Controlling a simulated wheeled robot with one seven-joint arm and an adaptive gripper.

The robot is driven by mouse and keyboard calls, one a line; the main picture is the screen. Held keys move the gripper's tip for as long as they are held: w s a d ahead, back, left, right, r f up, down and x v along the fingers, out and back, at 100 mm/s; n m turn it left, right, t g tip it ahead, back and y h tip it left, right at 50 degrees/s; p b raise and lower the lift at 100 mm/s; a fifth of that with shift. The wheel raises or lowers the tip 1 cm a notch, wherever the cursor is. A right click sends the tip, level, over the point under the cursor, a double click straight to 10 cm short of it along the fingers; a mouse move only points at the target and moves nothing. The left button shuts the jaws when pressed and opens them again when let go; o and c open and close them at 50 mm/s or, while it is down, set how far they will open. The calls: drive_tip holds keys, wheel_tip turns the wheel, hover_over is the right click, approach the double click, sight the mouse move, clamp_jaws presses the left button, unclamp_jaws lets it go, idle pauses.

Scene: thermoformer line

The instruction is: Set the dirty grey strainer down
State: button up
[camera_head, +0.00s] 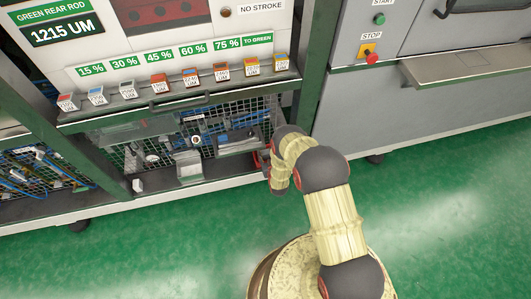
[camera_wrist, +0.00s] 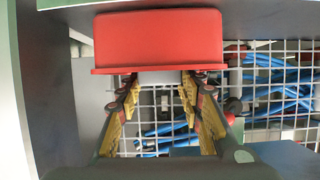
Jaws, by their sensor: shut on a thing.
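My gripper (camera_wrist: 160,86) is shut in the wrist view, its yellow-padded fingers on either side of a small pale grey piece (camera_wrist: 160,77). A wide red flanged body (camera_wrist: 158,40) sits directly against that piece, beyond the fingertips, and looks joined to it. I see no mesh or dirt on it, so I cannot confirm that it is the grey strainer. In the head view my arm reaches to the right end of the lower shelf (camera_head: 215,184). My gripper is mostly hidden there behind my own wrist.
The lower shelf holds a grey box (camera_head: 190,172), a white ring (camera_head: 152,158) and other grey parts before a wire mesh back. A row of labelled coloured blocks (camera_head: 160,83) stands on the ledge above. Blue tubing (camera_wrist: 280,95) shows behind mesh. A green post stands right.

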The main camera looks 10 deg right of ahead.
drive_tip(key=shift+f, duration=0.3)
drive_tip(key=o, duration=1.2)
drive_tip(key=shift+o, duration=0.2)
drive_tip(key=shift+r, duration=0.1)
drive_tip(key=shift+r, duration=0.25)
drive_tip(key=p+v, duration=0.4)
drive_tip(key=v, duration=0.8)
drive_tip(key=shift+r, duration=0.2)
drive_tip(key=shift+f, duration=0.1)
